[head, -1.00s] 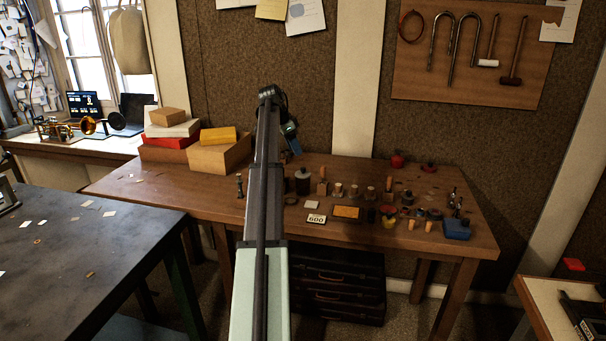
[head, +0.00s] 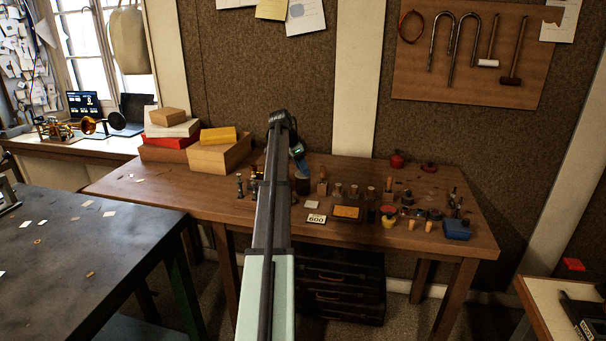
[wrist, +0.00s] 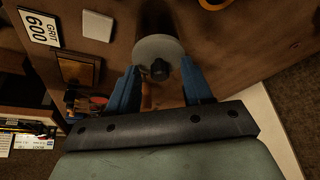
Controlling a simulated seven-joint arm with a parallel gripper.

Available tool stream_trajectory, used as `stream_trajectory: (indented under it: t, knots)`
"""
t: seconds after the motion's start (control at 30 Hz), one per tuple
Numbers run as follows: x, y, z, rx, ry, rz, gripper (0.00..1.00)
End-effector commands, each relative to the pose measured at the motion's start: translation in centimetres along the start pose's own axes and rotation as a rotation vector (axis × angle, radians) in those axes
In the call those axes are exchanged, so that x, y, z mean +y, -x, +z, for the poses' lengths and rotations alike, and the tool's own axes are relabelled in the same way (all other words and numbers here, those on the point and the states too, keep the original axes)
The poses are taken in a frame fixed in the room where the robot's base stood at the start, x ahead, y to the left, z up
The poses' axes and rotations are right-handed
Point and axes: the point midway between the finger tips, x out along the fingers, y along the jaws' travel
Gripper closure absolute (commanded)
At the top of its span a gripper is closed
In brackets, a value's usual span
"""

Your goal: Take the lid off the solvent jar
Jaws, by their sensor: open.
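The solvent jar (head: 302,187) is a dark cylinder standing on the wooden bench, just below my gripper (head: 298,152) in the head view. In the wrist view its round grey lid (wrist: 152,48) with a dark knob (wrist: 160,69) faces the camera. My gripper (wrist: 160,73) is open, with one blue finger on each side of the lid's knob. The fingers look apart from the knob, and I cannot tell how far they are above the lid.
A "GRIT 600" card (head: 316,218) and an orange-topped block (head: 346,212) lie in front of the jar. Several small bottles and a blue container (head: 457,229) stand to the right. Stacked boxes (head: 220,152) are at the back left.

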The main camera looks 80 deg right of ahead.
Motion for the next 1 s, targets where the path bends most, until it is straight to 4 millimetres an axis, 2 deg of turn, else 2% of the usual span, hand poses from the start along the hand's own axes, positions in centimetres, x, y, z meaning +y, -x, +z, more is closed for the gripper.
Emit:
stream_trajectory:
  t: [0.07,0.6,1.0]
  knots:
    - [-0.01,0.03,0.00,0.000,0.000,0.000,0.50]
    - [-0.02,0.07,0.01,0.000,0.000,0.000,1.00]
    - [-0.06,0.56,-0.21,0.001,0.000,-0.001,1.00]
